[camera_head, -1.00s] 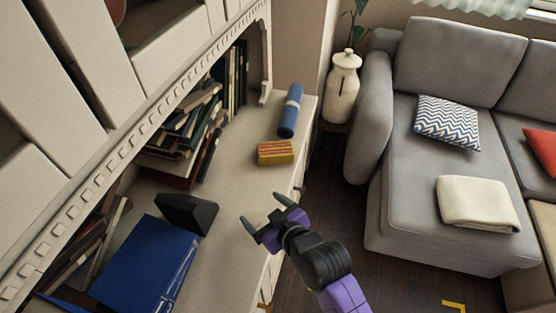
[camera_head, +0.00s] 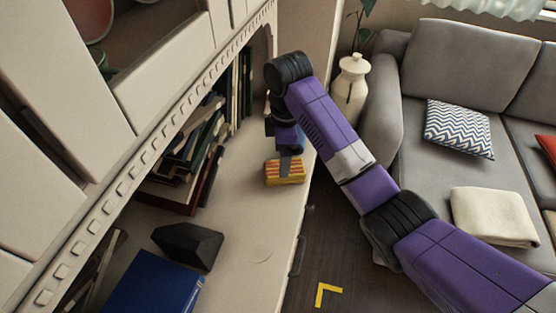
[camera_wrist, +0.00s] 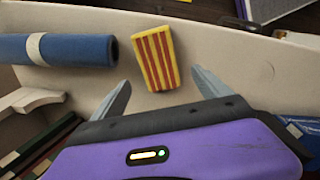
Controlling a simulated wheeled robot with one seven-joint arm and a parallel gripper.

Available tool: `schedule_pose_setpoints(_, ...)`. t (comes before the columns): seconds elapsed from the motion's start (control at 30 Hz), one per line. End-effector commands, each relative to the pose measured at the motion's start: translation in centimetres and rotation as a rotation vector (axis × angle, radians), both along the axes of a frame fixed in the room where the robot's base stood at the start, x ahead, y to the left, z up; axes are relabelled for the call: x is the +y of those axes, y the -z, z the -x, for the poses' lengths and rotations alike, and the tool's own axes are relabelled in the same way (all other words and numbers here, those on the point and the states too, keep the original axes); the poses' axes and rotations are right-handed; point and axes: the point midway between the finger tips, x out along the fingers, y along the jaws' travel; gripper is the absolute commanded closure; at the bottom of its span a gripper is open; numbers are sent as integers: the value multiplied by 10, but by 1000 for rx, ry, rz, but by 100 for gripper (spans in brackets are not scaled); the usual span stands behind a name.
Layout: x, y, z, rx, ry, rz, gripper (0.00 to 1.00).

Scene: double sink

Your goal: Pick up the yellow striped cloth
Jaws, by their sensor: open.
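The yellow cloth with red stripes (camera_head: 287,172) is a folded block lying on the pale cabinet top. In the wrist view the striped cloth (camera_wrist: 156,58) lies ahead of my gripper (camera_wrist: 160,92), between the lines of its two spread fingers. The fingers are open and empty, and the cloth appears just beyond their tips. In the head view my gripper (camera_head: 284,158) points down at the cloth from above, and one finger overlaps the cloth's far side. I cannot tell there whether it touches.
A blue roll with a pale band (camera_wrist: 60,49) lies close to the left in the wrist view. Books (camera_head: 190,150) fill the shelf left of the cloth. A black object (camera_head: 188,246) and a blue book (camera_head: 152,288) lie nearer. The counter (camera_head: 250,225) between is clear.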

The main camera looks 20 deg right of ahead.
Motion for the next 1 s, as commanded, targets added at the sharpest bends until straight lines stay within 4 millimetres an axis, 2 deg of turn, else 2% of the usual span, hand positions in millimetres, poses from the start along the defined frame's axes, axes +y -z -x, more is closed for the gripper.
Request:
schedule_pose_setpoints(0.07,-6,-5,3,33,-18,18,13)
schedule_pose_setpoints(0.17,-8,-1,6,50,-27,24,13)
schedule_pose_setpoints(0.47,-8,29,6,50,-25,23,13)
schedule_pose_setpoints(0.73,-7,66,6,48,-24,22,13)
schedule_pose_setpoints(1.0,-7,72,5,45,-25,22,13)
